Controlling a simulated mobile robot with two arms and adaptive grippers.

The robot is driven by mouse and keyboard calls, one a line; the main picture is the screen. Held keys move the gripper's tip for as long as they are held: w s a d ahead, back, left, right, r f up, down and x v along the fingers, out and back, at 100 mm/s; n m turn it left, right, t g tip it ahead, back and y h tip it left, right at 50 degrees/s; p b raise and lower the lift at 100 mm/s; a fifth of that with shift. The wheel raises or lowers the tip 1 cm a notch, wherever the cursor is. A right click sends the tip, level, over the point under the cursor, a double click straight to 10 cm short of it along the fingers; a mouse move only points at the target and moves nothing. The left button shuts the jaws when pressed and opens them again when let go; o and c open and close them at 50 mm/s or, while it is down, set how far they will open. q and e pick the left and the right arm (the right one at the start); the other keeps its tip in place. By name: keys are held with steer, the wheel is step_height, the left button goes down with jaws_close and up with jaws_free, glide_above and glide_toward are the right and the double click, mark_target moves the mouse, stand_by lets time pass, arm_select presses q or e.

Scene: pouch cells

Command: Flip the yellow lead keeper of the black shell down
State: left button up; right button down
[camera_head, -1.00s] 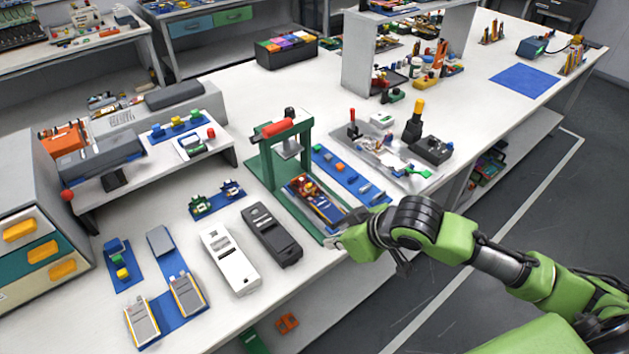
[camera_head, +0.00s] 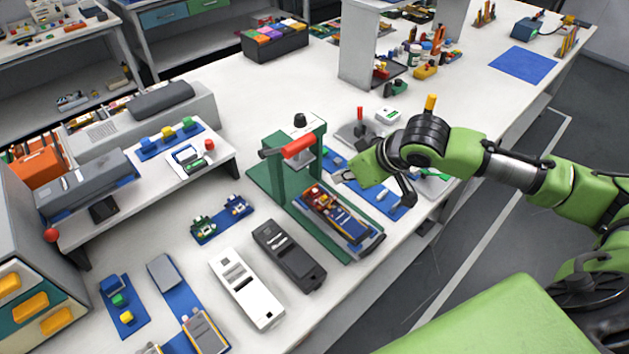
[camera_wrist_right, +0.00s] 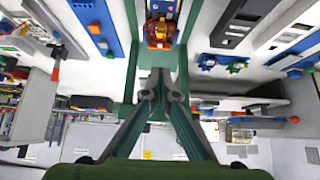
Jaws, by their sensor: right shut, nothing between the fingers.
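A dark shell tray (camera_head: 366,240) lies on the green press base, with a blue-topped pouch inside. Small yellow and red parts (camera_head: 319,197) sit at its far end; the yellow keeper's exact pose is too small to tell. These parts also show in the right wrist view (camera_wrist_right: 158,30), beyond my fingertips. A separate black shell-like cover (camera_head: 289,256) lies flat on the table beside the base. My right gripper (camera_head: 345,177) is shut and empty, just right of the tray's far end and apart from it. Its fingers converge in the wrist view (camera_wrist_right: 162,92). My left gripper is out of view.
The green press (camera_head: 290,165) with its red handle (camera_head: 299,146) stands over the tray's far end. A white cover (camera_head: 246,287) lies left of the black one. A blue strip (camera_head: 393,212) with small parts lies right of the base.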

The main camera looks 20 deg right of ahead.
steer(key=p, duration=0.1)
glide_above(324, 197)
steer(key=f, duration=0.6)
steer(key=shift+w+a+f, duration=0.15)
steer(key=shift+w+f, duration=0.25)
steer(key=shift+s+d+f+p, duration=0.25)
steer(key=shift+s+f+p, duration=0.2)
steer(key=shift+s, duration=0.1)
steer(key=shift+s+d+f+p, duration=0.2)
steer(key=shift+s+f+p, duration=0.2)
steer(key=shift+s, duration=0.15)
steer(key=shift+s+d+f, duration=0.15)
steer(key=shift+s+d, duration=0.05)
steer(key=shift+s, duration=0.4)
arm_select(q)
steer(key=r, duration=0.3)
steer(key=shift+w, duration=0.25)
arm_select(e)
steer(key=shift+w, duration=0.1)
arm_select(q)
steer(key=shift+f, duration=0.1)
arm_select(e)
steer(key=shift+f, duration=0.1)
